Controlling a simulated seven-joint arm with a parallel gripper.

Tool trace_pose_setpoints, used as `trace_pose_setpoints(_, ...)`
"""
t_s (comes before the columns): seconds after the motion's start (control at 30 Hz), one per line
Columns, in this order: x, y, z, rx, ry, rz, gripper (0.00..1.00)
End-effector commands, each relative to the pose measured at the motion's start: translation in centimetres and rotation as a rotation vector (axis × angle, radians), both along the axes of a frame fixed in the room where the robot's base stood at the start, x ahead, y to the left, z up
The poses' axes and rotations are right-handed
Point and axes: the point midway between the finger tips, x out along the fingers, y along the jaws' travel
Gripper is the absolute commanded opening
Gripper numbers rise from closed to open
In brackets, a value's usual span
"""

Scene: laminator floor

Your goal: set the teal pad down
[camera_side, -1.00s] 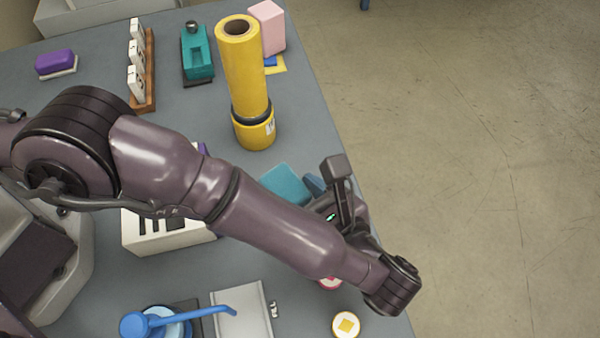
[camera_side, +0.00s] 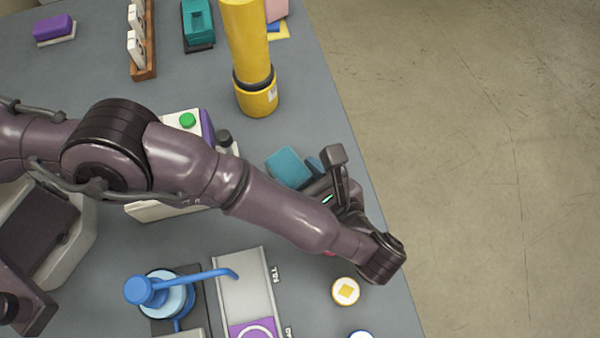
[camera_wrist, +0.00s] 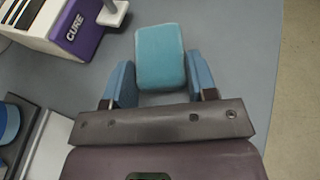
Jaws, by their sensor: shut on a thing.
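The teal pad (camera_wrist: 160,55) is a rounded block between the two blue fingers of my gripper (camera_wrist: 160,80) in the wrist view; the gripper is shut on it. In the side view the teal pad (camera_side: 287,168) sticks out to the left of my gripper (camera_side: 308,173), near the table's right edge. My forearm hides part of the gripper and the table just below it. I cannot tell whether the pad's underside touches the grey table (camera_side: 190,100).
A white and purple machine marked CURE (camera_wrist: 75,28) stands left of the pad. A yellow cylinder (camera_side: 250,50) stands farther back. A blue pump (camera_side: 150,290), a pale tray (camera_side: 243,285) and a round yellow-marked disc (camera_side: 345,291) are nearer. Table around the pad looks bare.

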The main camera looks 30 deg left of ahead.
Motion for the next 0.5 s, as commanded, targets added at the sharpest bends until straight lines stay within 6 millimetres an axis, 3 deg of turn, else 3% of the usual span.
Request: trace_pose_setpoints(0.5, 0.00, 0.00, -1.00, 0.001, 0.000, 0.000, 0.30)
